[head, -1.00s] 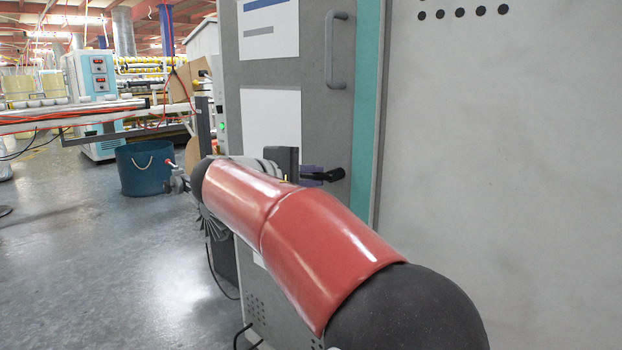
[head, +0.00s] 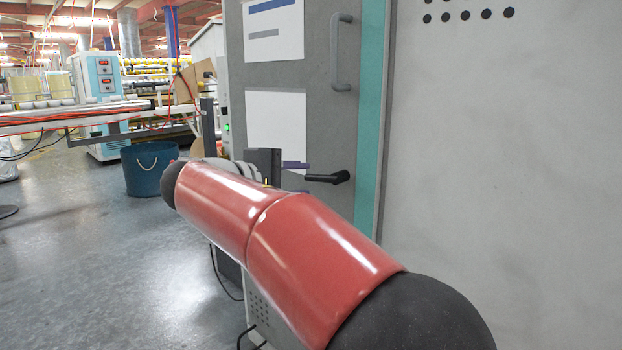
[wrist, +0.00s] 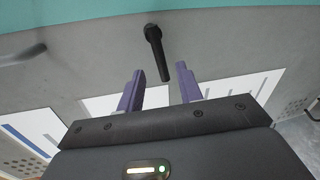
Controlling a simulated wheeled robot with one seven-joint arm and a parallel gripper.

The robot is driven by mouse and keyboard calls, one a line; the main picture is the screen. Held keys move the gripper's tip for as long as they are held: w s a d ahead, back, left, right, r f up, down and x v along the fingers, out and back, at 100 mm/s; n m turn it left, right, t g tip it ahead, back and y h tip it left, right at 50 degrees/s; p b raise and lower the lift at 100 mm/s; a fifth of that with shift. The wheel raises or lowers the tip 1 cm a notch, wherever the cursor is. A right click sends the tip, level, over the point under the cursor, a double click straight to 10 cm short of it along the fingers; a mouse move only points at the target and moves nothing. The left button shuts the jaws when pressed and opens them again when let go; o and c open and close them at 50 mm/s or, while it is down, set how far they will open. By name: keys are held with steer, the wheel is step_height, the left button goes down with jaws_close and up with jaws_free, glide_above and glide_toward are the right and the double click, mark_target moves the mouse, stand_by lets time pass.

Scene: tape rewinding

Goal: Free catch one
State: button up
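The catch is a black lever handle (head: 328,178) on the grey cabinet door (head: 290,75). It lies nearly level in the head view. In the wrist view the handle (wrist: 157,52) hangs from its pivot, with its free end showing between the purple fingertips. My gripper (wrist: 160,69) is open, its two purple fingers apart and nothing held. In the head view my gripper (head: 308,165) is just left of and slightly above the handle, with a small gap. My red arm hides much of the gripper.
A grey pull handle (head: 341,52) is higher on the door. White sheets (head: 275,125) are on the door. A teal strip (head: 370,130) and pale panel (head: 500,170) are to the right. A blue bucket (head: 148,170) stands on open floor to the left.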

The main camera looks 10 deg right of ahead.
steer(key=v, duration=0.2)
steer(key=shift+s+a+r, duration=0.1)
steer(key=shift+s+a, duration=0.1)
steer(key=shift+a, duration=0.1)
steer(key=s+d+f+m+g+y+p, duration=0.35)
steer(key=s+d+f+y, duration=0.25)
steer(key=s+d+f, duration=0.45)
steer(key=s+a+f+m+y+p, duration=0.1)
steer(key=s+f+m+y, duration=0.4)
steer(key=s, duration=1.1)
step_height(320, 180, down, 4)
steer(key=shift+s+a+f+y, duration=0.2)
steer(key=shift+s+a+y, duration=0.15)
steer(key=shift+y, duration=0.65)
steer(key=shift+c, duration=0.5)
